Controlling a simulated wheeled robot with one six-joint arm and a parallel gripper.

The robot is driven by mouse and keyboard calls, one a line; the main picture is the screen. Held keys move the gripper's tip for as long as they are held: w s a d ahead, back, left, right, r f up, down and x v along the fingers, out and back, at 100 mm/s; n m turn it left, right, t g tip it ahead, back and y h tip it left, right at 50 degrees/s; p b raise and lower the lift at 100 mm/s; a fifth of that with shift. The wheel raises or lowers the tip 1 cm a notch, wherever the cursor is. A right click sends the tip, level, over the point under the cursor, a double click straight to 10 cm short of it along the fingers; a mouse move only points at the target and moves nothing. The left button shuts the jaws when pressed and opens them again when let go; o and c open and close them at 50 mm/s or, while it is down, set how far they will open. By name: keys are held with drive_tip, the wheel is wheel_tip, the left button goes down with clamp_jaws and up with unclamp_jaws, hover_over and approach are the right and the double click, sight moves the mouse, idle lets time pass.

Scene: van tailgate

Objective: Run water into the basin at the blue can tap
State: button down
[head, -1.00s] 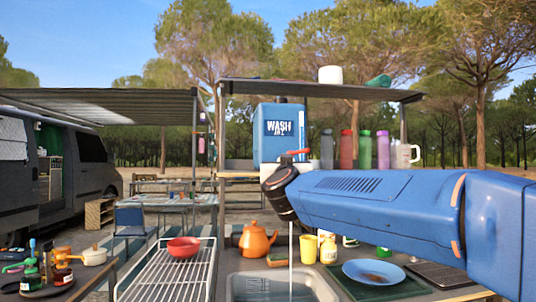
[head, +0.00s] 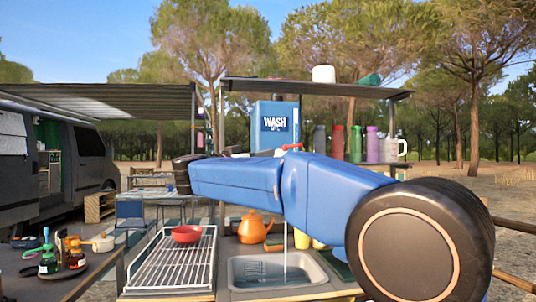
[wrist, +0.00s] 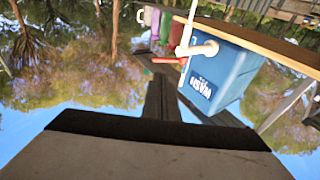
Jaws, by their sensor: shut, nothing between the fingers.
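The blue water can (head: 275,112), labelled WASH, stands on a ledge behind the counter. Its red tap lever (head: 291,146) shows above my arm. In the wrist view, which is upside down, the can (wrist: 222,75), its red lever (wrist: 170,61) and a pale spout (wrist: 196,49) are seen. A thin pale stream of water (head: 285,250) falls into the grey basin (head: 236,272); the water level is hard to tell. My gripper (wrist: 157,82) is shut and empty, apparently close to the lever; I cannot tell whether they touch. My arm hides the can's lower part and the spout in the head view.
A white wire rack (head: 170,268) with a red bowl (head: 186,234) stands left of the basin. An orange kettle (head: 256,226) is behind the basin, with yellow cups (head: 302,239) to the right. Several bottles (head: 355,143) and a white mug (head: 390,150) stand beside the can.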

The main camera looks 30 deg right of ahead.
sight(297, 145)
drive_tip(key=x, duration=1.2)
drive_tip(key=shift+d+r, duration=0.1)
drive_tip(key=shift+d, duration=0.05)
drive_tip(key=shift+d+t, duration=0.15)
drive_tip(key=shift+t, duration=0.15)
drive_tip(key=shift+d+n+t+y, duration=0.7)
drive_tip(key=shift+n+t+y, duration=0.45)
drive_tip(key=shift+t, duration=0.35)
drive_tip(key=shift+d+n+t+y, duration=0.7)
drive_tip(key=shift+n+t+y, duration=0.45)
drive_tip(key=shift+t, duration=0.35)
drive_tip(key=shift+d+n+t+y, duration=0.7)
drive_tip(key=shift+n+t+y, duration=0.45)
drive_tip(key=shift+t, duration=0.35)
drive_tip(key=shift+d+n+t+y, duration=0.1)
drive_tip(key=shift+n+t+y, duration=0.2)
drive_tip(key=shift+y, duration=0.15)
drive_tip(key=shift+w+d, duration=0.7)
drive_tip(key=shift+d, duration=0.3)
